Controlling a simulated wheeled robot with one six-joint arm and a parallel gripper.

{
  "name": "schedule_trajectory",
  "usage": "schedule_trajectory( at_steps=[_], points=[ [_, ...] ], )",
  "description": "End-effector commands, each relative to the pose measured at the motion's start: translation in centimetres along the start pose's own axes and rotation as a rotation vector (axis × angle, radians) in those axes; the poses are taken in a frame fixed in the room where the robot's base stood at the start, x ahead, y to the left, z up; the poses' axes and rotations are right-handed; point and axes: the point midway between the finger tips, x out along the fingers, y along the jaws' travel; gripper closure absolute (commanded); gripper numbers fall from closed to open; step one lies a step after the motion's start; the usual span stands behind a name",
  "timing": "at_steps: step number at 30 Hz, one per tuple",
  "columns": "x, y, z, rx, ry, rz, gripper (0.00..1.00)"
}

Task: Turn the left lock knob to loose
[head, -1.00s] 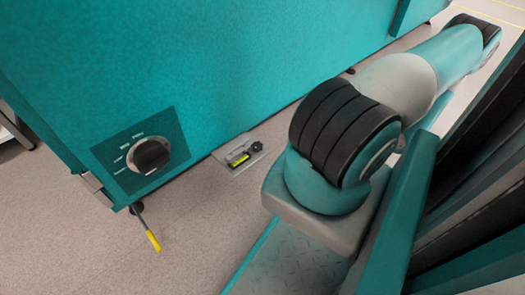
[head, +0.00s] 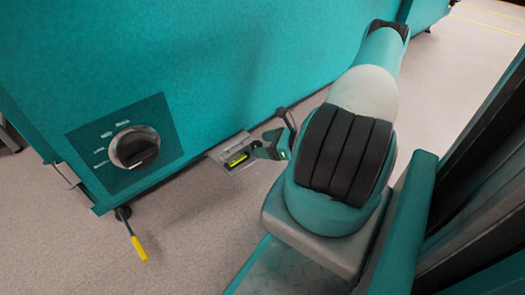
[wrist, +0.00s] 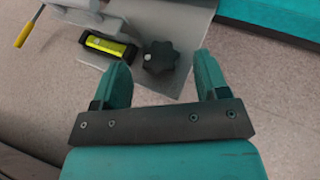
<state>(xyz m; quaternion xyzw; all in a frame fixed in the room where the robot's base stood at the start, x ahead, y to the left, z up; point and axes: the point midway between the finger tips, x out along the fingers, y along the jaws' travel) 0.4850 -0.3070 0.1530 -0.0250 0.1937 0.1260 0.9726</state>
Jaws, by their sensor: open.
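A black star-shaped lock knob (wrist: 159,57) with a small white dot sits on a grey metal plate (wrist: 190,35) low beside the teal cabinet. The wrist view shows my gripper (wrist: 162,70) open, its two teal fingers apart. The knob appears between and just beyond the fingertips, with no clear contact. In the head view my gripper (head: 272,147) is at the right end of the plate (head: 220,153) and hides the knob there.
A yellow spirit level (wrist: 107,46) sits beside the knob on the plate; it also shows in the head view (head: 237,159). A yellow-handled lever (head: 138,247) sticks out under the cabinet (head: 220,60). A black rotary dial (head: 134,149) is on the cabinet face. Floor in front is clear.

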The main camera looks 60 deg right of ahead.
Motion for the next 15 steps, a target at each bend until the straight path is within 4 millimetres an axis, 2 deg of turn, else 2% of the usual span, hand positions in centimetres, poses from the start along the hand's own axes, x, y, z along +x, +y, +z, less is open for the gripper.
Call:
schedule_trajectory(
  at_steps=[4,12,13,15],
  points=[
    [0.91,0.01,-0.03,0.000,-0.001,0.000,0.32],
    [0.95,-0.01,0.09,0.001,0.000,-0.001,0.32],
    [0.95,-0.01,0.09,0.001,0.000,-0.001,0.37],
    [0.95,-0.01,0.08,0.000,0.000,-0.001,0.53]
  ],
)
